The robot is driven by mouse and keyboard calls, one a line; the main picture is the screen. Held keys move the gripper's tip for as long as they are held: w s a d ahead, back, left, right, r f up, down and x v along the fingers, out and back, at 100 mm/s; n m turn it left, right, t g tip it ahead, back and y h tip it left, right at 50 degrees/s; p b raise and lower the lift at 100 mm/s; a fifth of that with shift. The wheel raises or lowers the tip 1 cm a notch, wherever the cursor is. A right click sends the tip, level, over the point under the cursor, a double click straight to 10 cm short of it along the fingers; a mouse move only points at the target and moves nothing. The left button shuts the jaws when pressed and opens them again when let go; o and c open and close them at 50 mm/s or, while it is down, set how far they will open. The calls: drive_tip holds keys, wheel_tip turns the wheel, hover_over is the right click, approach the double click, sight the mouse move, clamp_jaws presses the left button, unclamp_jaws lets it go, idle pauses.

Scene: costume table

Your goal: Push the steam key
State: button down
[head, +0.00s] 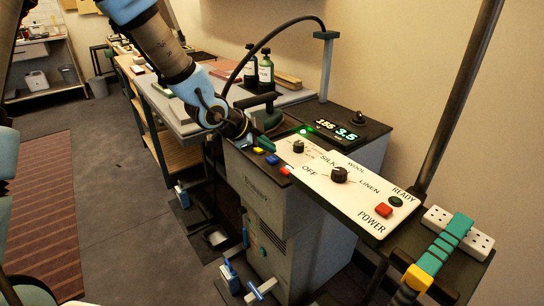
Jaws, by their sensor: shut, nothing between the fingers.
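A row of small coloured keys sits on the front edge of the steam station: a yellow key (257,150), a blue key (272,160) and a red key (286,171). I cannot read any label marking one as the steam key. My gripper (264,144) is shut and empty, pointing down and right. Its tip is just above or beside the yellow key; I cannot tell whether it touches. The wrist partly hides the station's left corner.
The white control panel (340,205) carries dials and a red power button (383,211). A lit display (338,131) stands behind. An iron (257,103) with a hose lies behind my gripper. A power strip (470,231) with a teal-and-yellow plug (441,252) is at right.

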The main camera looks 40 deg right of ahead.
sight(268, 159)
wheel_tip(268, 159, up, 6)
drive_tip(key=p, duration=0.5)
idle(0.5)
drive_tip(key=w+a+n+t+y, duration=0.15)
drive_tip(key=w+a+n, duration=0.25)
drive_tip(key=a, duration=0.4)
drive_tip(key=w+a+r+n+t+y, duration=0.1)
drive_tip(key=w+a+n+y, duration=0.2)
drive_tip(key=a, duration=0.5)
drive_tip(key=w+a+n+t+y, duration=0.1)
drive_tip(key=w+a+n, duration=0.35)
drive_tip(key=a, duration=0.25)
drive_tip(key=s+a+r+n+y, duration=0.1)
drive_tip(key=a+n, duration=0.3)
drive_tip(key=a, duration=0.4)
drive_tip(key=s+a+r+n+g+y, duration=0.1)
drive_tip(key=s+a+n, duration=0.3)
drive_tip(key=a, duration=0.4)
drive_tip(key=s+a+r+n+g+y, duration=0.1)
drive_tip(key=s+a+n, duration=0.1)
drive_tip(key=a+n, duration=0.4)
drive_tip(key=a, duration=0.3)
drive_tip(key=shift+s+r, duration=0.2)
drive_tip(key=shift+s, duration=0.2)
